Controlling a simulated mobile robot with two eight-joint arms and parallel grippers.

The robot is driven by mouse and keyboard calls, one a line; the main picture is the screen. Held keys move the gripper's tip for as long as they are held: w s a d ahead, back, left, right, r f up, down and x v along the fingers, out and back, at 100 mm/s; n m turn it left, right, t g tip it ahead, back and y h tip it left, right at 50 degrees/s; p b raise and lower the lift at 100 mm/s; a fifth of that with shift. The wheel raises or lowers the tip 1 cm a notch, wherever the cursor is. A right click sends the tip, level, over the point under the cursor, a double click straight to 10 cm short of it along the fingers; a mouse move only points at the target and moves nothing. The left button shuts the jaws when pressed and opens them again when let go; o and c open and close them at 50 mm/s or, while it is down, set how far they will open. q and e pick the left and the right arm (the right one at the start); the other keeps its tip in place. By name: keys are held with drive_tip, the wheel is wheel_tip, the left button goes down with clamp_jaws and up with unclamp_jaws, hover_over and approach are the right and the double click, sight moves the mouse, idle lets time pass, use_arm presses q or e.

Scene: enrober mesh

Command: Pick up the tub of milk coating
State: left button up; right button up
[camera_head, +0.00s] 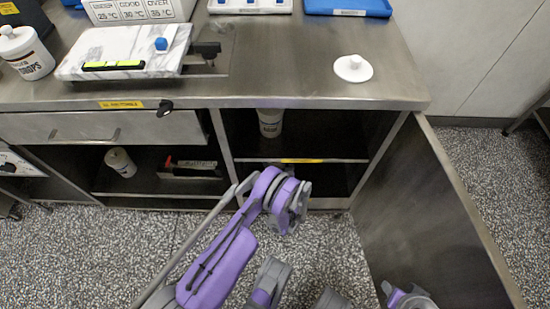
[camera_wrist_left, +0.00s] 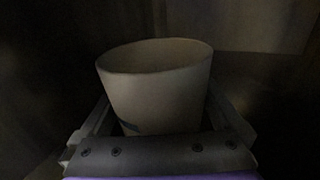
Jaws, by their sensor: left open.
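In the left wrist view a pale tub (camera_wrist_left: 155,95) with a round rim and a small dark blue mark stands between the fingers of my left gripper (camera_wrist_left: 160,112). The fingers are open, one on each side of it; I cannot tell whether they touch it. In the head view my left arm reaches to the open cabinet bay, and its gripper cannot be made out there. A white tub (camera_head: 270,124) stands in that bay, partly hidden by the counter edge. Another white tub (camera_head: 121,162) is in the left bay. No label reads as milk coating.
The open cabinet door (camera_head: 425,215) stands at the right of the bay. A white lid (camera_head: 353,68) lies on the steel counter (camera_head: 300,75). A lidded tub (camera_head: 27,52), a marble slab (camera_head: 125,48) and a blue tray (camera_head: 348,8) are also on it.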

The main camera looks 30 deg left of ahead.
use_arm(q)
drive_tip(key=shift+r, duration=0.1)
drive_tip(key=shift+c, duration=0.3)
drive_tip(key=c, duration=1.4)
drive_tip(key=shift+r, duration=0.1)
